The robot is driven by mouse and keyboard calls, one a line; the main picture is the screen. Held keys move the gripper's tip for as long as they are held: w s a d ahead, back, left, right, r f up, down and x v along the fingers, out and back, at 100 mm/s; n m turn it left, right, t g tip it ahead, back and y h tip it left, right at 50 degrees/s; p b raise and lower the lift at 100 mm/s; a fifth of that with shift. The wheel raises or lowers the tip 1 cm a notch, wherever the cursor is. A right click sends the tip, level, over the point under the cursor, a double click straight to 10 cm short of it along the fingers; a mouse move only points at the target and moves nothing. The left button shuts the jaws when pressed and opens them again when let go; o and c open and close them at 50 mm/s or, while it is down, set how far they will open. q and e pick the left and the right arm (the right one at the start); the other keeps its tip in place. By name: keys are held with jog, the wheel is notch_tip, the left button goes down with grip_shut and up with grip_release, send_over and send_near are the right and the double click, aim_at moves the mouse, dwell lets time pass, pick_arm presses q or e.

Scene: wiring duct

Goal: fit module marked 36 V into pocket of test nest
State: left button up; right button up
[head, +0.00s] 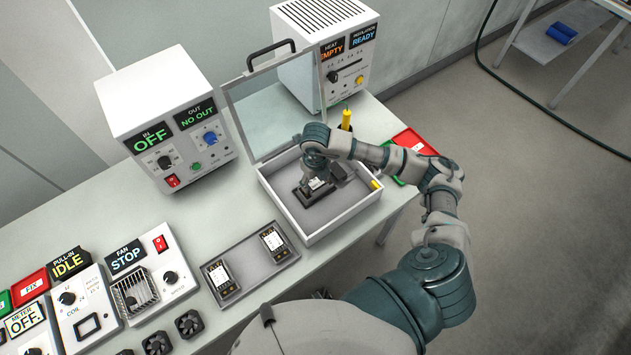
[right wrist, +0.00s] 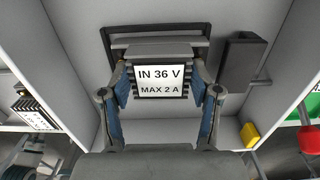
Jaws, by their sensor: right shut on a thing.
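The module marked IN 36 V, MAX 2 A (right wrist: 161,73) is a dark ribbed block with a white label. My right gripper (head: 317,180) is shut on it; in the right wrist view a finger lies along each side of it. The test nest (head: 301,196) is a black base on the floor of a white open-lidded box. In the right wrist view its dark raised rim (right wrist: 108,42) shows behind and beside the module. The module covers most of the pocket, and I cannot tell whether it sits in it or is held above. My left gripper is out of view.
The box (head: 307,235) has side walls around the nest and a raised clear lid (head: 268,112). A dark upright block (right wrist: 240,62) stands right of the nest. A grey tray (head: 246,259) with two modules lies left of the box. Power units stand behind.

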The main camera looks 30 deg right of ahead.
aim_at(314, 182)
jog(key=shift+s+a+f, duration=0.2)
jog(key=shift+a+f, duration=0.1)
jog(key=shift+f, duration=0.1)
jog(key=o, duration=1.4)
jog(key=shift+w+f, duration=0.1)
jog(key=shift+o, duration=1.2)
jog(key=shift+w, duration=0.15)
jog(key=shift+d, duration=0.15)
jog(key=shift+d+r, duration=0.15)
jog(key=shift+r, duration=0.45)
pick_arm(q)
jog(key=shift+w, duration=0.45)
pick_arm(e)
notch_tip(314, 182, up, 11)
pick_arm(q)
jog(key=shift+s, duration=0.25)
